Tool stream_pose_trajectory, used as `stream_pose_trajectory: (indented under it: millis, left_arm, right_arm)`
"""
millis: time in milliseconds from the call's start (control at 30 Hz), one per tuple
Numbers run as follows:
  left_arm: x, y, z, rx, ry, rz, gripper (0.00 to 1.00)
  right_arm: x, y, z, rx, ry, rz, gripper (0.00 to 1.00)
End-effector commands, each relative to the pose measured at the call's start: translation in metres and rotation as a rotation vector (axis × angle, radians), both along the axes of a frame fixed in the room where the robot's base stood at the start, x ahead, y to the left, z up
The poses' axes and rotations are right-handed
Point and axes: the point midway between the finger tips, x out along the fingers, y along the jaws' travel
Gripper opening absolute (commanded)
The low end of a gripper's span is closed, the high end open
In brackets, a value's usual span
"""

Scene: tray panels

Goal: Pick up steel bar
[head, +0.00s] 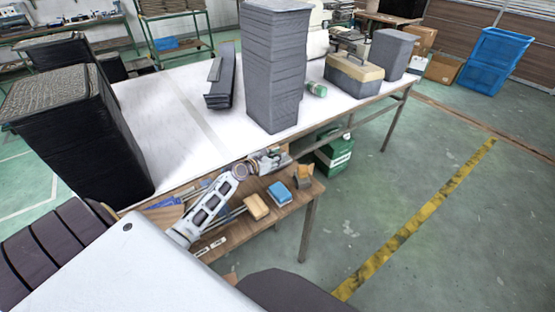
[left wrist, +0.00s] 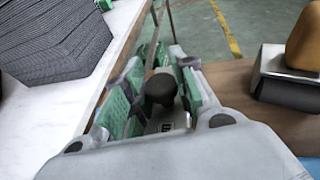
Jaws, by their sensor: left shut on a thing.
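My left gripper (head: 268,160) is at the near edge of the white table, above the lower wooden bench. In the left wrist view its green-padded fingers (left wrist: 155,85) are closed around a dark round-ended piece (left wrist: 160,88). This piece may be the end of the steel bar, but I cannot tell for sure; its far part is hidden. Thin grey bars (head: 238,213) lie on the wooden bench beside my forearm. My right gripper is not in view.
The white table (head: 165,120) carries grey stacks (head: 275,65) and a black crate stack (head: 85,125). The wooden bench (head: 290,205) holds a tan block (head: 256,207), a blue block (head: 279,194) and other small items. A green box (head: 334,152) stands behind it. Floor at right is clear.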

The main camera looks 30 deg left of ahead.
Motion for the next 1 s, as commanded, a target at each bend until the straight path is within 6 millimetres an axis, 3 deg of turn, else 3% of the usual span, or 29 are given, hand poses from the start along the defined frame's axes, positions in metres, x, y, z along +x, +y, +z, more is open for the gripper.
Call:
stream_pose_trajectory:
  millis: [367,700,1000]
  left_arm:
    - [0.001,0.000,0.041,-0.001,-0.006,0.001,0.00]
    - [0.001,0.000,0.088,0.000,-0.006,0.001,0.00]
    - [0.001,0.000,0.100,0.000,-0.004,0.001,0.00]
  right_arm:
    - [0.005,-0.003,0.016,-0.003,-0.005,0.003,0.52]
    - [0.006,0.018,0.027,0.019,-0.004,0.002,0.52]
    - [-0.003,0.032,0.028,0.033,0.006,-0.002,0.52]
